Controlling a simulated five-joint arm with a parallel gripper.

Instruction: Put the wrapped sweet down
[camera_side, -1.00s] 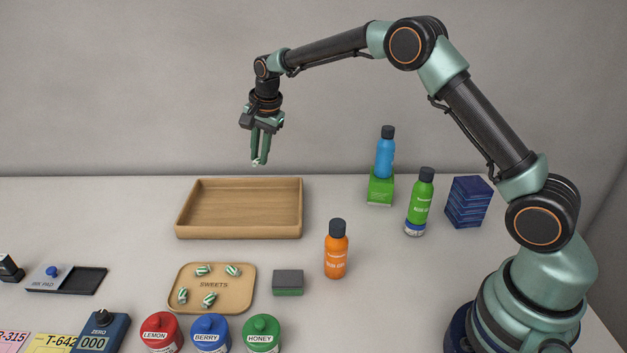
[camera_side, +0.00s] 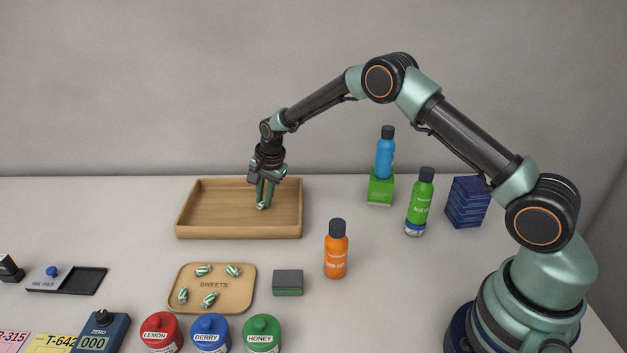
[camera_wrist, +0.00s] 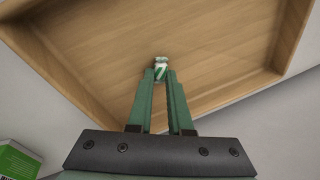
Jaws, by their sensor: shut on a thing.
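My gripper (camera_side: 264,205) points down over the right half of the empty wooden tray (camera_side: 205,232). It is shut on a wrapped sweet with green and white stripes, which shows between the fingertips in the wrist view (camera_wrist: 161,69). In the side view the sweet (camera_side: 261,206) is small and mostly covered by the fingers. I cannot tell whether the sweet touches the tray floor. In the wrist view the tray (camera_wrist: 215,50) fills most of the space around and beyond the fingertips.
A sweets board (camera_side: 243,300) with several striped sweets lies in front of the tray. An orange bottle (camera_side: 336,255) stands to the tray's right, with a grey-green block (camera_side: 288,283) nearby. A blue bottle on a green box (camera_side: 381,190) and a green bottle (camera_side: 420,205) stand further right.

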